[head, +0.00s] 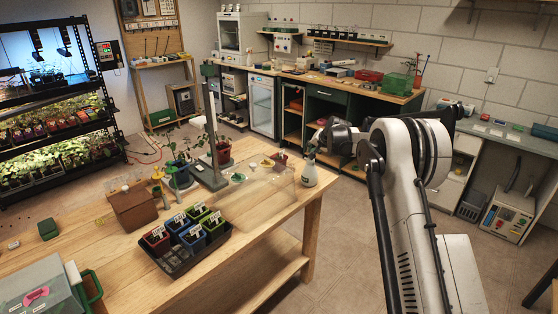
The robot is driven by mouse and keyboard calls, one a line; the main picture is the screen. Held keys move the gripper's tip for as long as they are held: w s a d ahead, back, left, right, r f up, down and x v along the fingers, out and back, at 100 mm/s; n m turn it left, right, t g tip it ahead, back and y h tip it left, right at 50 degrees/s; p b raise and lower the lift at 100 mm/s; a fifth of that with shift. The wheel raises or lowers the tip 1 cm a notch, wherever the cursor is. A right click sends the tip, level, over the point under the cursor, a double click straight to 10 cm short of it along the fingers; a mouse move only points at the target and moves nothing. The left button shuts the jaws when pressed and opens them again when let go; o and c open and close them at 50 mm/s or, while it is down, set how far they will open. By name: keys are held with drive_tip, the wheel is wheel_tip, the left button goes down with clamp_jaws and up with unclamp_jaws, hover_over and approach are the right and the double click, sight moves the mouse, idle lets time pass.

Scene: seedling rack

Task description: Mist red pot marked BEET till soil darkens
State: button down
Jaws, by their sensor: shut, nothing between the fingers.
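A red pot (157,244) with a white label stands in the front left of a black tray (185,270) on the wooden bench. Its label is too small to read, and I cannot tell its soil's shade. A white spray bottle (309,176) with a green top stands upright near the bench's right edge. My gripper (317,147) is at the bottle's top, shut with nothing in it. It is small and dark here, and I cannot tell whether it touches the bottle.
Blue and green labelled pots (193,239) share the tray. A brown box (133,208), a grey post stand (211,176) and a leafy plant (181,173) stand behind it. A seedling rack (60,130) stands at the left.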

drive_tip(key=shift+f, duration=0.3)
drive_tip(key=shift+r, duration=0.45)
idle(0.3)
drive_tip(key=shift+r+p, duration=0.8)
drive_tip(key=shift+r, duration=2.2)
drive_tip(key=shift+r, duration=0.1)
